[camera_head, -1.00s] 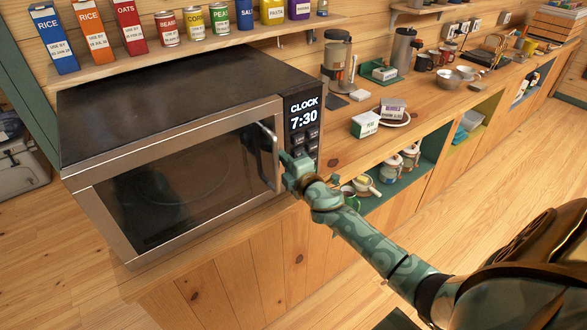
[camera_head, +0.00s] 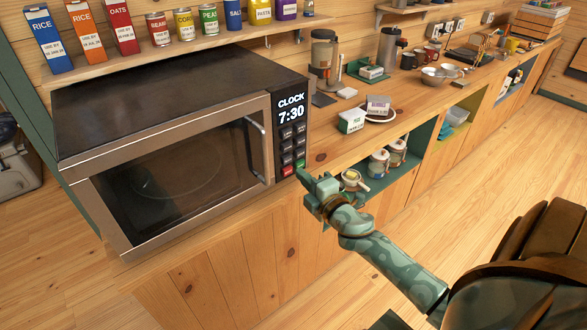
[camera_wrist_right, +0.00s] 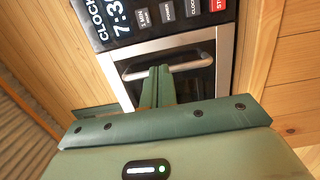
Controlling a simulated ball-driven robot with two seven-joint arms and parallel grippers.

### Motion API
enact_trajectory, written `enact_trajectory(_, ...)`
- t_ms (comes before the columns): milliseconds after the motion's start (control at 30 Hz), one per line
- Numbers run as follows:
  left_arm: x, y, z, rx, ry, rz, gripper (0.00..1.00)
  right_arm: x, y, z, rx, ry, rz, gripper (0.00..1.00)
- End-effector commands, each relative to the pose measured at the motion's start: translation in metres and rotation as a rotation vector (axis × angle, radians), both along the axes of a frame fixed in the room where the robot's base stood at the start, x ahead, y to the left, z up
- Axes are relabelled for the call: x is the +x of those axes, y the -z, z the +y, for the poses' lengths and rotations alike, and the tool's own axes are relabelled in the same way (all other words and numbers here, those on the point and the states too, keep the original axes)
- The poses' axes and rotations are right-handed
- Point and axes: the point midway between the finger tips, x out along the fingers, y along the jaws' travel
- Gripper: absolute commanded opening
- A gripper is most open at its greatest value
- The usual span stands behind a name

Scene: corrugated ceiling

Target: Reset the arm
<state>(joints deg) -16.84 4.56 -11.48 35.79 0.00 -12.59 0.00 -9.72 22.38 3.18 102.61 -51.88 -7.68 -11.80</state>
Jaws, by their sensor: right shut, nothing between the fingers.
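My right gripper (camera_head: 306,177) is shut and empty, in front of the lower right corner of the microwave (camera_head: 150,100). It is apart from the door handle (camera_head: 256,150), which stands to its left. The microwave door is closed, and its display reads 7:30. In the right wrist view my shut fingers (camera_wrist_right: 157,70) point toward the microwave handle (camera_wrist_right: 165,69), with the button panel (camera_wrist_right: 180,15) above. My left gripper is not in view.
The wooden counter (camera_head: 335,155) runs back to the right with boxes, a coffee maker (camera_head: 324,60) and bowls. Jars (camera_head: 379,163) sit in an open shelf below. Cans and cartons line the shelf (camera_head: 200,50) above the microwave. The floor (camera_head: 440,215) at right is clear.

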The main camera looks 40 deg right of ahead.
Motion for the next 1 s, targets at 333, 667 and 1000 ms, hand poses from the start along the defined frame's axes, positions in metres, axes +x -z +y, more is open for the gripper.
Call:
enact_trajectory(333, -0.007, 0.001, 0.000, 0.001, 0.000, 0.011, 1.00, -0.009, 0.000, 0.000, 0.008, 0.000, -0.001, 0.00)
enact_trajectory(667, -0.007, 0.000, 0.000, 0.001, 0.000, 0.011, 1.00, -0.056, 0.179, -0.022, 0.454, 0.183, 0.346, 0.00)
enact_trajectory(1000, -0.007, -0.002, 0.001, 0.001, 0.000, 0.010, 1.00, -0.262, 0.404, 0.033, 0.914, 0.588, 0.867, 0.00)
